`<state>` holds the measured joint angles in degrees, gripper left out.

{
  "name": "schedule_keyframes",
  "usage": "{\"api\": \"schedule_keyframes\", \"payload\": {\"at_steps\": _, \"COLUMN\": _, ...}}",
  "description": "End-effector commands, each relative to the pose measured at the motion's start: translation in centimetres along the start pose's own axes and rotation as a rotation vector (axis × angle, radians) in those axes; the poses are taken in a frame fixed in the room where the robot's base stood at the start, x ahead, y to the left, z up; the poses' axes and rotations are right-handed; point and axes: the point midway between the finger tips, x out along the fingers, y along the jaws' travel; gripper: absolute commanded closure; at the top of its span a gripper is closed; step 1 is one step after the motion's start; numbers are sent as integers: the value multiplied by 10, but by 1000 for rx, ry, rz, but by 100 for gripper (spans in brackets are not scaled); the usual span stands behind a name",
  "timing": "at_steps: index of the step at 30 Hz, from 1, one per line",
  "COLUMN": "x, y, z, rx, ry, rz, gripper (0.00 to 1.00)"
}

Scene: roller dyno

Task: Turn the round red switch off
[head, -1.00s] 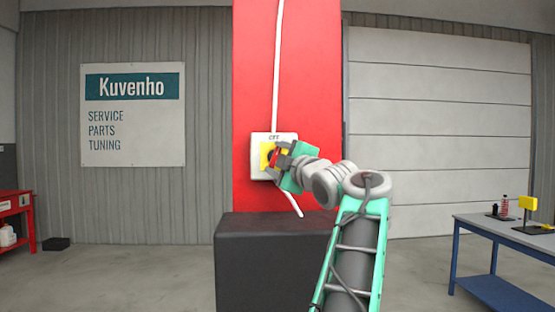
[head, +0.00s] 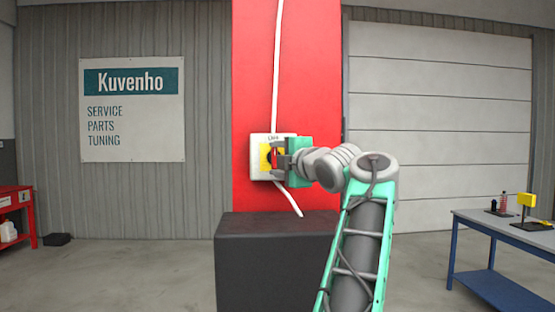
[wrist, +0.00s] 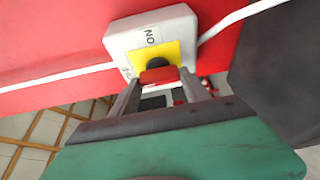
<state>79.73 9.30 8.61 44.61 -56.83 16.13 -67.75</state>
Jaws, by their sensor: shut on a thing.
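The switch is a white box (head: 258,169) with a yellow plate (head: 264,156) on the red pillar. Its red handle (head: 274,158) looks about upright in the head view. In the wrist view, the red handle (wrist: 160,75) sits in front of a round black part (wrist: 157,62), and a label on the box reads "ON". The label above the plate in the head view is too small to read surely. My gripper (head: 278,157) is shut on the red handle, with one finger on each side of it in the wrist view (wrist: 158,82). The fingers partly hide the plate.
White cables run up and down from the box along the red pillar (head: 300,60). A dark block (head: 275,255) stands at the pillar's foot, below my arm. A blue-legged workbench (head: 505,235) is at the right and a red one (head: 20,205) at the left.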

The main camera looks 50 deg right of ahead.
Motion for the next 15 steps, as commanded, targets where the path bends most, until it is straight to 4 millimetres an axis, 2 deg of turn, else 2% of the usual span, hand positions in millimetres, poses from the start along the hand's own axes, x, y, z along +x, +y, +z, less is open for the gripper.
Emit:
{"api": "schedule_keyframes", "payload": {"at_steps": 4, "x": 0, "y": 0, "z": 0, "rx": -3, "ry": 0, "rz": 1, "gripper": 86}}
{"api": "schedule_keyframes", "payload": {"at_steps": 5, "x": 0, "y": 0, "z": 0, "rx": -3, "ry": 0, "rz": 1, "gripper": 44}}
{"api": "schedule_keyframes", "payload": {"at_steps": 12, "x": 0, "y": 0, "z": 0, "rx": -1, "ry": 0, "rz": 1, "gripper": 24}}
{"api": "schedule_keyframes", "payload": {"at_steps": 15, "x": 0, "y": 0, "z": 0, "rx": -1, "ry": 0, "rz": 1, "gripper": 24}}
